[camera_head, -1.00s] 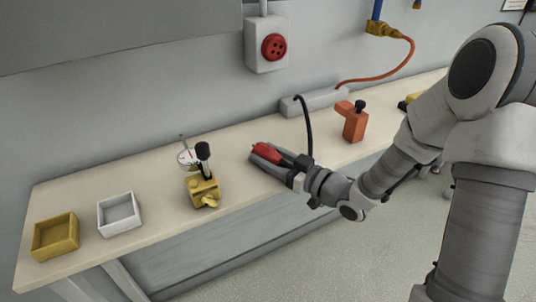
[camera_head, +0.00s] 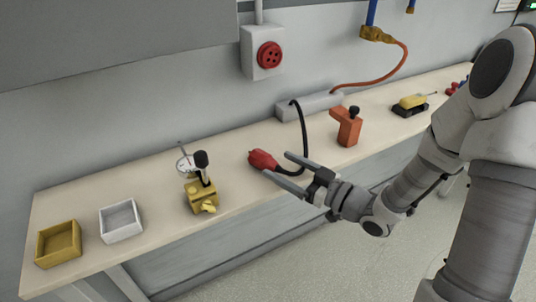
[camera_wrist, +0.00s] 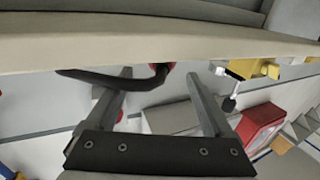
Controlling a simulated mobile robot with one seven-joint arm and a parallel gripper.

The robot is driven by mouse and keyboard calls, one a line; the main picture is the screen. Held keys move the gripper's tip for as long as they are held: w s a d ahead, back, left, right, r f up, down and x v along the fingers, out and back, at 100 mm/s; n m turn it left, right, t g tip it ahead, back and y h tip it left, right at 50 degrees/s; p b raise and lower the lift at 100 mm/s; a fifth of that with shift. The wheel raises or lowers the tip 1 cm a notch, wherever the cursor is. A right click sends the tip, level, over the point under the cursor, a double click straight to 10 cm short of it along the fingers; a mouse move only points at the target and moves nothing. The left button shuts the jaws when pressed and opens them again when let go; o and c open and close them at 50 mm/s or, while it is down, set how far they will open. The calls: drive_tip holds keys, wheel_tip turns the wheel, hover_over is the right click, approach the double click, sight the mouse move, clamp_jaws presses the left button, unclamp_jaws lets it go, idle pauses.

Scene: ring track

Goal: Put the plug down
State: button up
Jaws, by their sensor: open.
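The red plug (camera_head: 262,159) lies on the bench top near its front edge, with its black cable running back to the grey box. My gripper (camera_head: 290,164) is open and empty, just right of the plug and apart from its red body, its fingers pointing toward it. In the wrist view the two fingers of my gripper (camera_wrist: 160,88) are spread wide. Only a small part of the plug (camera_wrist: 163,65) shows there, at the bench edge, with the black cable (camera_wrist: 115,82) beside it.
A yellow stand with a dial gauge (camera_head: 201,194) is left of the plug. White (camera_head: 121,221) and yellow (camera_head: 58,243) trays stand at the left end. An orange block (camera_head: 347,127) and yellow-black tool (camera_head: 410,105) are to the right. A red socket (camera_head: 269,55) is on the wall.

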drive_tip(key=p+v, duration=0.1)
drive_tip(key=v, duration=0.5)
idle(0.4)
